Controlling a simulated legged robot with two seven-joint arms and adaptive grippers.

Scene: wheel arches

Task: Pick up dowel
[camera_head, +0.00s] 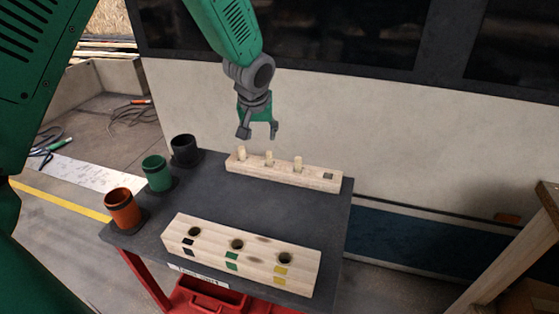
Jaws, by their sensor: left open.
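Several short light-wood dowels stand upright in a narrow wooden block (315,178) at the back of the dark table: a left dowel (241,153), a middle dowel (269,158) and a right dowel (298,163). The right end of that block shows a dark square spot. My left gripper (258,132) hangs above the left and middle dowels, fingers pointing down, open and empty. It appears apart from the dowels. My right gripper is not in view.
The dark table (255,205) is bare between the two blocks. An orange cup (122,210), a green cup (157,174) and a black cup (185,150) line its left edge. A pale wall stands behind; a wooden frame (515,250) is at right.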

